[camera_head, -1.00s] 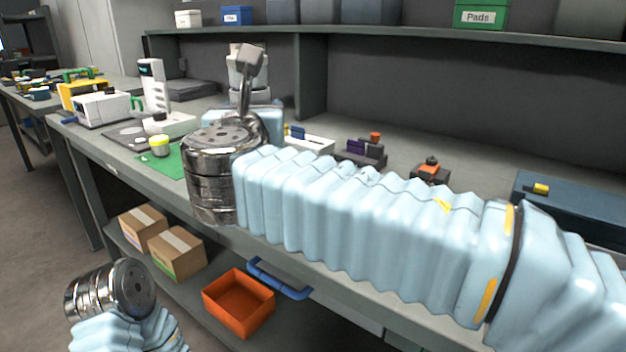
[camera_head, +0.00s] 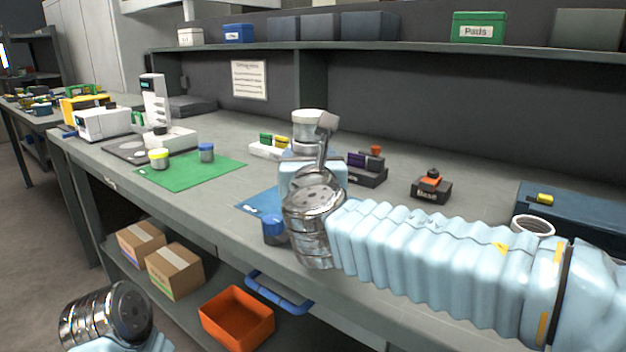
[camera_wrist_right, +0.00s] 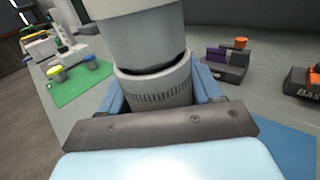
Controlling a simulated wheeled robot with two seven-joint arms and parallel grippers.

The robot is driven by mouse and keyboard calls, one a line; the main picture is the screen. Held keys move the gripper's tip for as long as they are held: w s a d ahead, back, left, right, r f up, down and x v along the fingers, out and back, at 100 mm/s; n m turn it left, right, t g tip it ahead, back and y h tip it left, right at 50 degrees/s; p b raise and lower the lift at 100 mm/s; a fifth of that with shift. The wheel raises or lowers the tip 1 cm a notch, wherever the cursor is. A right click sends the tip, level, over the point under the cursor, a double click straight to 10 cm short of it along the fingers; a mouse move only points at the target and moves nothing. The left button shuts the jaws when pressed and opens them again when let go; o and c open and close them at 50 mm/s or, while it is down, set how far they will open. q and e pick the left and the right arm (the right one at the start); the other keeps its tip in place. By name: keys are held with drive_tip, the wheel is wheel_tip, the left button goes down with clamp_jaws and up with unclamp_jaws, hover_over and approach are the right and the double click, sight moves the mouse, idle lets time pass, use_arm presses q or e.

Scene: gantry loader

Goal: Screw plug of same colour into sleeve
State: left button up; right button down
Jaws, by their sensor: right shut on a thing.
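My right gripper (camera_wrist_right: 155,90) is shut on a pale grey cylinder (camera_wrist_right: 145,35) with a knurled lower ring; the cylinder stands upright above my wrist in the head view (camera_head: 308,122). No coloured part shows on it. On the green mat (camera_head: 215,170) stand a yellow-topped jar (camera_head: 158,158) and a blue-topped jar (camera_head: 206,152). A blue-topped cylinder (camera_head: 272,228) stands by the blue mat (camera_head: 252,202), partly hidden by my right wrist. A white rack (camera_head: 262,151) holds green and yellow pieces. A dark rack (camera_head: 372,178) holds purple pieces. My left gripper is out of view.
A dark block with an orange piece (camera_head: 431,188) stands to the right. A white ring-shaped rim (camera_head: 533,225) shows behind my right arm, near a dark blue box (camera_head: 570,210). An orange bin (camera_head: 237,315) and cardboard boxes (camera_head: 175,268) sit below. The green mat has free room.

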drive_tip(key=shift+w+d+f+b, duration=0.1)
drive_tip(key=shift+d+f+b, duration=0.15)
drive_tip(key=shift+f, duration=0.65)
drive_tip(key=shift+w+d+f+b, duration=0.1)
drive_tip(key=shift+f+b, duration=0.15)
drive_tip(key=shift+f, duration=0.65)
drive_tip(key=shift+f, duration=0.1)
drive_tip(key=shift+c, duration=1)
unclamp_jaws()
drive_tip(key=shift+f, duration=0.1)
drive_tip(key=shift+s, duration=0.1)
drive_tip(key=s, duration=0.8)
drive_tip(key=s+d+b, duration=0.1)
drive_tip(key=s, duration=0.3)
drive_tip(key=shift+w, duration=0.1)
